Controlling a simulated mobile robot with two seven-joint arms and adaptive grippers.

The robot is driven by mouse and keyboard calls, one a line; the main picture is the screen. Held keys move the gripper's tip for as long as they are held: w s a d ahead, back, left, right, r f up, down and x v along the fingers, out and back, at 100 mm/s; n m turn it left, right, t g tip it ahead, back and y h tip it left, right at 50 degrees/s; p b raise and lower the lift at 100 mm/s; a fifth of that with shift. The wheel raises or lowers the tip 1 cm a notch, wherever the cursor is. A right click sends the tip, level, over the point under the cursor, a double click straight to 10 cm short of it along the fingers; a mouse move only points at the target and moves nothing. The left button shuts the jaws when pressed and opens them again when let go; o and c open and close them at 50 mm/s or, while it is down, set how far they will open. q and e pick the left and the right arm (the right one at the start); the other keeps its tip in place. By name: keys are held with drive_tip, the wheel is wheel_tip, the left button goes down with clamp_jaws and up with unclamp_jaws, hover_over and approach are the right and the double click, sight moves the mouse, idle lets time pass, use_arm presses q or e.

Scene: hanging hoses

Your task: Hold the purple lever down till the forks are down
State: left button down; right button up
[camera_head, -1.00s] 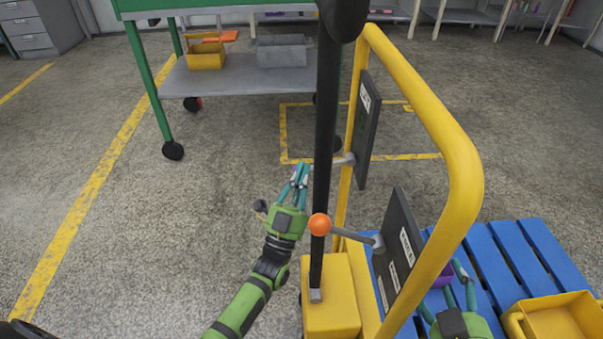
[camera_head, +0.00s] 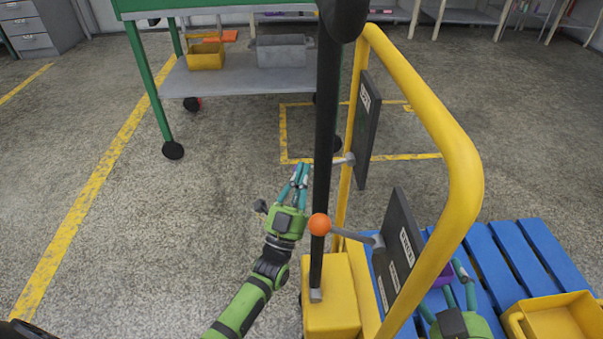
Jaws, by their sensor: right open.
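A grey lever arm (camera_head: 344,161) sticks out left from the far dark panel and passes behind the black pole. A second lever has an orange knob (camera_head: 319,224) and comes from the near panel. My right gripper (camera_head: 464,280) is open at the lower right, beside a purple object (camera_head: 444,276) partly hidden by the yellow frame.
The yellow tube frame (camera_head: 463,170) and the black pole (camera_head: 325,130) stand close to my arms. A blue pallet (camera_head: 545,250) with a yellow bin (camera_head: 560,316) is at the right. A green cart (camera_head: 155,90) stands at the back. The floor at left is clear. The forks are not identifiable.

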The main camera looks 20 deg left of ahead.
use_arm(q)
drive_tip(key=v, duration=1.2)
